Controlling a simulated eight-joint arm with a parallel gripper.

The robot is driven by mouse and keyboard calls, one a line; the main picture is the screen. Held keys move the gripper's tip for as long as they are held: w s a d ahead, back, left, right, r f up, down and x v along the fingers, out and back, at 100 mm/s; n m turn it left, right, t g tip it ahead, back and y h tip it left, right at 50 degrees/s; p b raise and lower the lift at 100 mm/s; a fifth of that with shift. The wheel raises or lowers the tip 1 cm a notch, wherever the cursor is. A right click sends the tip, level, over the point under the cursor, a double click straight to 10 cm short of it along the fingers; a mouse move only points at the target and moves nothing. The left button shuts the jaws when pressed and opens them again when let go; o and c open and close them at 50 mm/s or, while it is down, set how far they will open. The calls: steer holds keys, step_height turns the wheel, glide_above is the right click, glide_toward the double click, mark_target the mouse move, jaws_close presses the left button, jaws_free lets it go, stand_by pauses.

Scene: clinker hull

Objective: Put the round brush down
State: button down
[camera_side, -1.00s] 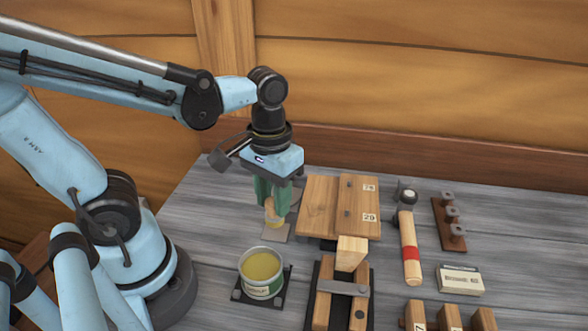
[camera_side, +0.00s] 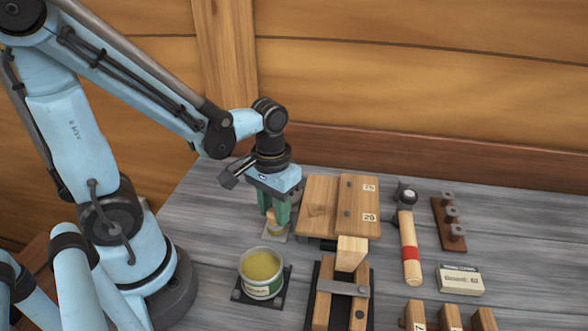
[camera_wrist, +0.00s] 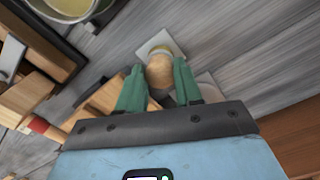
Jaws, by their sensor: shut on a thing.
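The round brush (camera_side: 276,227) has a pale wooden body with a yellowish lower end. My gripper (camera_side: 277,214), with green fingers, is shut on it and holds it upright, low over a small light square pad (camera_side: 285,238) on the bench. In the wrist view the brush (camera_wrist: 160,74) sits between the two fingertips (camera_wrist: 159,68), with the pad (camera_wrist: 150,42) just beyond its lower end. The brush's lower end looks at or very near the pad; I cannot tell whether it touches.
An open can of yellow liquid (camera_side: 263,288) stands in front of the brush. Wooden blocks (camera_side: 318,205) marked with numbers lie close to its right. Bare bench lies left.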

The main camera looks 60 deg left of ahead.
mark_target(274, 210)
steer(key=shift+f, duration=0.15)
steer(key=c, duration=0.8)
jaws_free()
steer(key=shift+o, duration=0.2)
steer(key=w+r+m+t, duration=0.3)
steer(key=r+t, duration=0.4)
steer(key=r, duration=0.3)
steer(key=shift+w, duration=0.25)
steer(key=shift+r, duration=0.1)
